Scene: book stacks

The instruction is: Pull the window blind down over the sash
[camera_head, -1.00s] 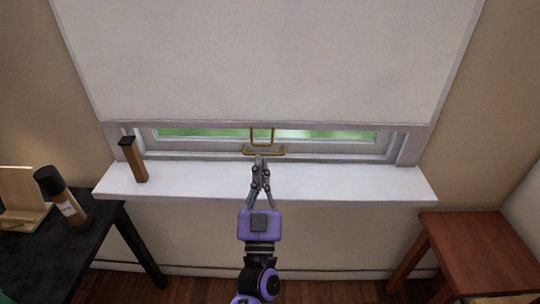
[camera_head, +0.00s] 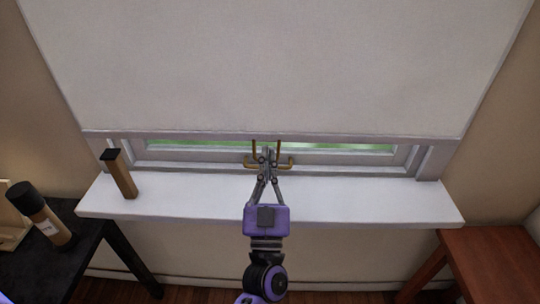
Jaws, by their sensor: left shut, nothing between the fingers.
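The white window blind (camera_head: 270,70) hangs over most of the window, its bottom bar (camera_head: 350,138) a little above the sill. A strip of the sash (camera_head: 340,158) and green glass shows below it. A brass pull loop (camera_head: 254,148) hangs from the middle of the bar. A brass handle (camera_head: 285,164) is on the sash below. My left gripper (camera_head: 267,152) is shut, its fingertips in front of the pull loop and handle in the picture. It holds nothing; whether it touches the loop I cannot tell. My right gripper is not in view.
A tall brown block with a dark top (camera_head: 122,175) stands on the left of the white sill (camera_head: 360,203). A dark bottle (camera_head: 40,212) stands on a black table (camera_head: 75,250) at lower left. A reddish wooden stool (camera_head: 490,255) is at lower right.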

